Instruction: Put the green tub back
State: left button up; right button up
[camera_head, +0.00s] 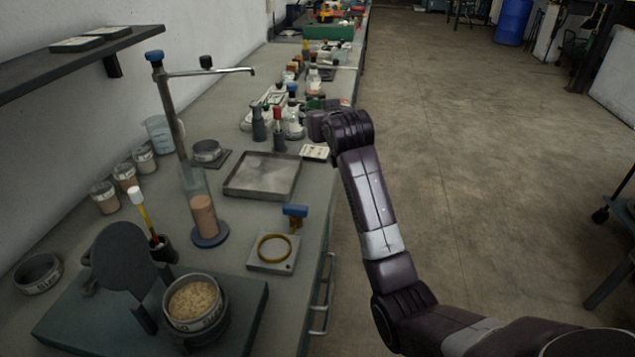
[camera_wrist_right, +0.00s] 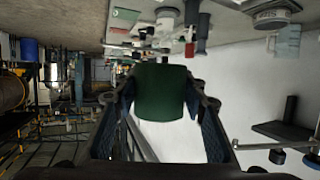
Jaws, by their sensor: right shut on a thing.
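The green tub (camera_wrist_right: 160,92) is a dark green, smooth-sided vessel in the middle of the right wrist view. My right gripper (camera_wrist_right: 164,100) is shut on it, with one finger on each side. In the head view my right gripper (camera_head: 320,124) is over the right edge of the bench, beside the bottles. The tub cannot be clearly made out there. My left gripper is not in view.
The bench (camera_head: 225,265) holds a square metal tray (camera_head: 263,175), a clear cylinder (camera_head: 203,205) on a blue base and a grain-filled pot (camera_head: 193,301). Several bottles stand near my right gripper, including a red-topped one (camera_head: 278,128). Open floor (camera_head: 465,130) lies to the right.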

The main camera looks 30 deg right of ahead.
send_over(317, 185)
notch_tip(317, 185, down, 14)
jog(key=shift+r+p, duration=0.1)
jog(key=shift+p, duration=0.2)
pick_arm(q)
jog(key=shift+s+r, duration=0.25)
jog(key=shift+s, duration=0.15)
pick_arm(e)
jog(key=shift+f, duration=2.35)
jog(key=shift+f, duration=0.1)
jog(key=o, duration=1.2)
jog(key=shift+c, duration=0.2)
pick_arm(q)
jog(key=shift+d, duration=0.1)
pick_arm(e)
jog(key=v, duration=1.1)
jog(key=shift+s+r, duration=0.3)
jog(key=shift+s, duration=0.2)
jog(key=shift+s, duration=0.1)
